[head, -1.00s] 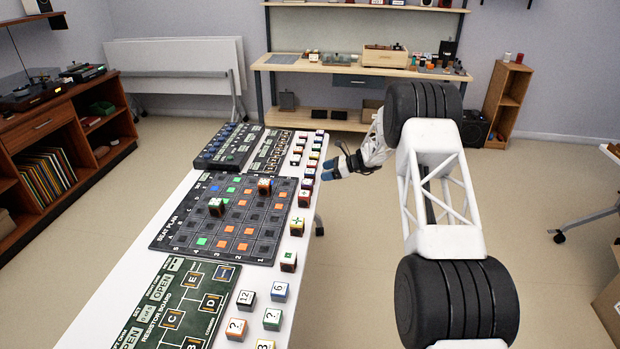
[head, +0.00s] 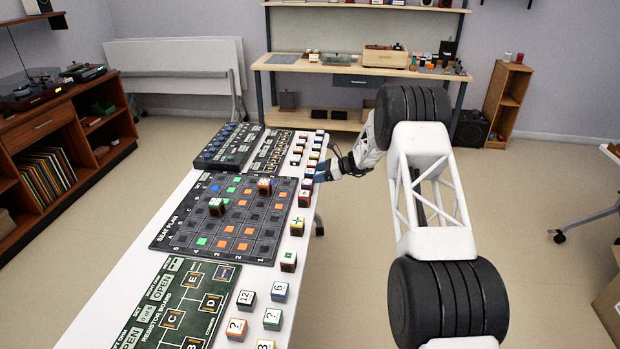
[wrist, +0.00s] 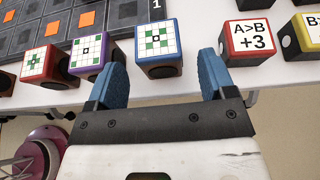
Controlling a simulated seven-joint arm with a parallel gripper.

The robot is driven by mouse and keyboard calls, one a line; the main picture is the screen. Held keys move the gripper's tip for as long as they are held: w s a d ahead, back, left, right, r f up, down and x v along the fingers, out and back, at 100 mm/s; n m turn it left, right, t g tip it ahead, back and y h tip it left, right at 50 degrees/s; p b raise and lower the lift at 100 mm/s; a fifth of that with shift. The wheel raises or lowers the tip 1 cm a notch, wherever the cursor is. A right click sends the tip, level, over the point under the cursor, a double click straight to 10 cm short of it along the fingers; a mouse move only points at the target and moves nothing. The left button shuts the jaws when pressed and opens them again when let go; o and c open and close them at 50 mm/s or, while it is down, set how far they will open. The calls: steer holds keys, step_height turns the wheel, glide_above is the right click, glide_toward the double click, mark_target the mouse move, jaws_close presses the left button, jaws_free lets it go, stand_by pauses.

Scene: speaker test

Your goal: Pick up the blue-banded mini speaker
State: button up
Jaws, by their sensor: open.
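The blue-banded mini speaker (wrist: 158,48) is a small cube with a blue band, dark sides and a white top with a green and black grid pattern. It stands at the table's front edge in the wrist view. My gripper (wrist: 161,65) is open, its two blue fingers pointing at the cube from the edge side. The cube is ahead of the gap between the fingertips, closer to the left finger; I cannot tell if they touch. In the head view my gripper (head: 322,172) is at the table's right edge, and I cannot single out the blue-banded cube there.
In the wrist view a purple-banded cube (wrist: 90,55) and a red-banded cube (wrist: 42,68) stand left of it. A red "A>B +3" cube (wrist: 249,42) stands to the right, past a clear gap. The seat plan board (head: 165,240) lies on the white table (head: 190,180).

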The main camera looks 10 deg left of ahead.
mark_target(310, 175)
steer(key=shift+x, duration=2.2)
steer(key=shift+c, duration=0.4)
steer(key=c, duration=1)
